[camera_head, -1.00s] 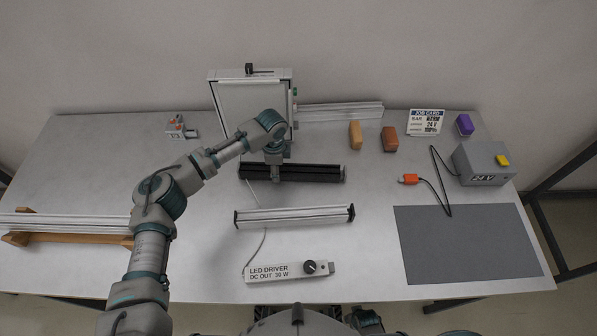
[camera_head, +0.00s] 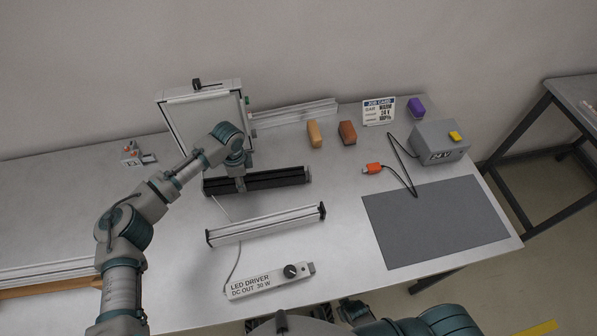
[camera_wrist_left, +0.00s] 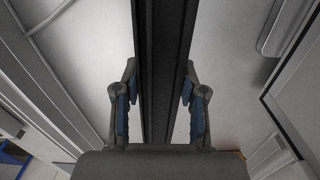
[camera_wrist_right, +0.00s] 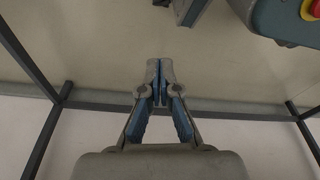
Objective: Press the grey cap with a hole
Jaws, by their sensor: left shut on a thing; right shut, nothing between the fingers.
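My left gripper (camera_head: 240,184) is shut on a black bar (camera_head: 275,179) lying on the table in front of the upright white frame. In the left wrist view, its fingers (camera_wrist_left: 160,98) straddle the black bar (camera_wrist_left: 163,50). My right gripper (camera_wrist_right: 161,80) is shut and empty, pointing toward the floor in its wrist view. A silver bar (camera_head: 265,224) with dark end pieces lies nearer, apart from the black one. Small grey and orange parts (camera_head: 132,154) stand at the table's left. I cannot tell which part is the grey cap with a hole.
The LED driver (camera_head: 268,283) lies at the front. A white frame (camera_head: 205,122) stands at the back. Orange and brown blocks (camera_head: 347,133), a job card (camera_head: 379,111), a purple block (camera_head: 416,106) and a grey power box (camera_head: 440,141) stand right. The grey mat (camera_head: 436,222) is clear.

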